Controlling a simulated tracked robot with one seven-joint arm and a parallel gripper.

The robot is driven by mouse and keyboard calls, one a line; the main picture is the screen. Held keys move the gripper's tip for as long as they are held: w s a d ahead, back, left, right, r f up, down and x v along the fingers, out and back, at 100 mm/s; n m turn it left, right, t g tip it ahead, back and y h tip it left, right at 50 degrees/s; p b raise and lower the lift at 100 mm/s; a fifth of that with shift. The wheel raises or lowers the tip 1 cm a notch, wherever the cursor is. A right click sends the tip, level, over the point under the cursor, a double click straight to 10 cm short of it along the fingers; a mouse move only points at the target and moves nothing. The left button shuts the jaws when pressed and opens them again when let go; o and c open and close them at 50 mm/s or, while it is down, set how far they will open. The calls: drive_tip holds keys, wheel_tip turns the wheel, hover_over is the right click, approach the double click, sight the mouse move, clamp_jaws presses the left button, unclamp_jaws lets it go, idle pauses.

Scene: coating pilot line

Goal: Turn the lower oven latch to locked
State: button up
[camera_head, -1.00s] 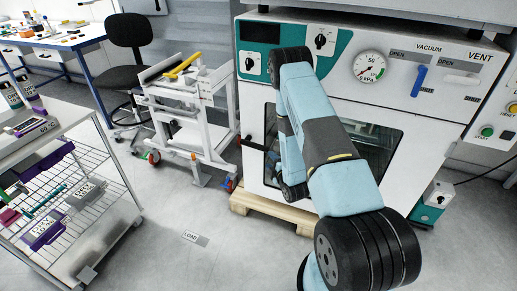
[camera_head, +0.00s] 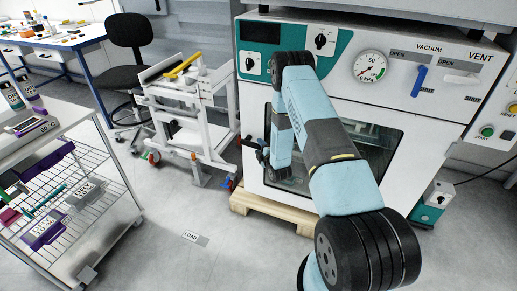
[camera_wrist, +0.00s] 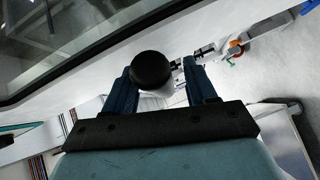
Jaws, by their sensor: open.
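The vacuum oven (camera_head: 400,105) stands at the right with its windowed door shut. In the wrist view a round black knob (camera_wrist: 153,68), seen nearly end-on, shows at the gap between my fingers; it appears to belong to a latch at the door's edge. My gripper (camera_wrist: 162,82) is open, with one finger on each side of the knob; contact cannot be told. In the head view my gripper (camera_head: 262,153) is small and dark at the lower left edge of the oven front, partly behind my arm. The latch's angle and any lock marking are not readable.
The door window (camera_wrist: 70,35) fills the wrist view's upper left. A white trolley (camera_head: 195,110) stands close left of the oven. The oven rests on a wooden pallet (camera_head: 243,201). A wire cart (camera_head: 125,215) stands at far left, with clear floor between.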

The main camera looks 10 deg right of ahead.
drive_tip(key=shift+w, duration=0.35)
clamp_jaws()
idle(0.4)
drive_tip(key=shift+a, duration=0.15)
